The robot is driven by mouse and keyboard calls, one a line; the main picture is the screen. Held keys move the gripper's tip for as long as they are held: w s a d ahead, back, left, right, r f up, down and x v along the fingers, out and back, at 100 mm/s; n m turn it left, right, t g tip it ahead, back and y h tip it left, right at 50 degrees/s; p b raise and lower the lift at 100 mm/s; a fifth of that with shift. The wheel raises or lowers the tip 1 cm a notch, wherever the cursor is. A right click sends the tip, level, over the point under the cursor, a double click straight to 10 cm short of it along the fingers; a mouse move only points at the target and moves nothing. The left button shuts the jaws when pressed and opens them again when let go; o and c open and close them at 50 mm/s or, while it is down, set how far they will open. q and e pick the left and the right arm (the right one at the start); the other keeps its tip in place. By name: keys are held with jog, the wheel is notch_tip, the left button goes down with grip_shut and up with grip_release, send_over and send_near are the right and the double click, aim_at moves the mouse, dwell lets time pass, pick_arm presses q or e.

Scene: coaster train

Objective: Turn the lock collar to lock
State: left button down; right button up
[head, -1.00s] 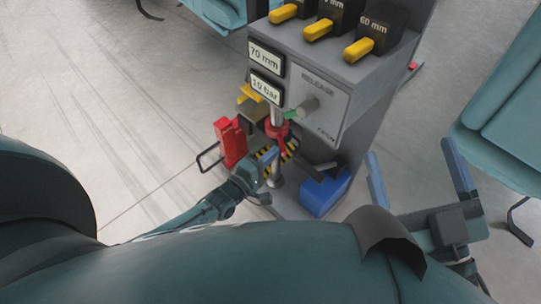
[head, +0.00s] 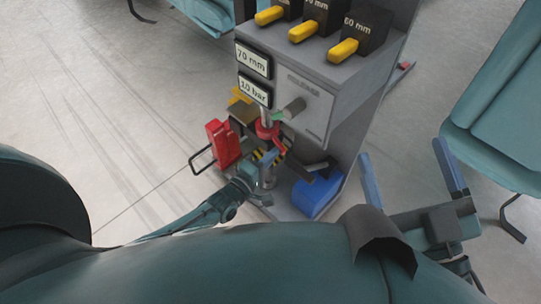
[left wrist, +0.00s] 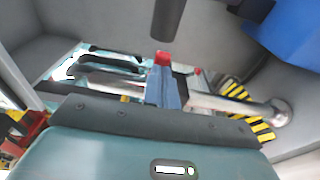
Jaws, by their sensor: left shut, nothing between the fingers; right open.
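The red lock collar (head: 267,129) sits around an upright metal rod on the front of a grey machine, with a red lever pointing down to the right. My left gripper (head: 250,176) is just below and left of it, beside the rod and partly hidden in the head view. In the left wrist view its blue fingers (left wrist: 168,88) are shut and empty. A red part (left wrist: 162,58) shows just beyond the fingertips; I cannot tell whether they touch. My right gripper (head: 411,172) is open and empty, right of the machine.
The machine has signs "70 mm" (head: 253,60) and "10 bar" (head: 254,90), a grey knob (head: 293,108), and yellow-handled blocks (head: 342,50) on top. A red block (head: 223,143) and a blue box (head: 318,196) flank the rod. Teal seats (head: 510,120) stand right.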

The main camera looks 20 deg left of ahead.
pick_arm(q)
jog(key=shift+d+r, duration=0.1)
jog(key=shift+d, duration=0.2)
notch_tip(320, 180, up, 10)
jog(key=p, duration=0.5)
jog(key=shift+a+p, duration=0.25)
jog(key=shift+p, duration=0.05)
pick_arm(e)
jog(key=shift+s+d+f+g+h, duration=0.25)
jog(key=shift+f+h, duration=0.1)
jog(key=shift+h, duration=0.1)
jog(key=shift+s+d+f+g+h, duration=0.1)
jog(key=shift+f+g+h, duration=0.15)
jog(key=shift+f+h, duration=0.15)
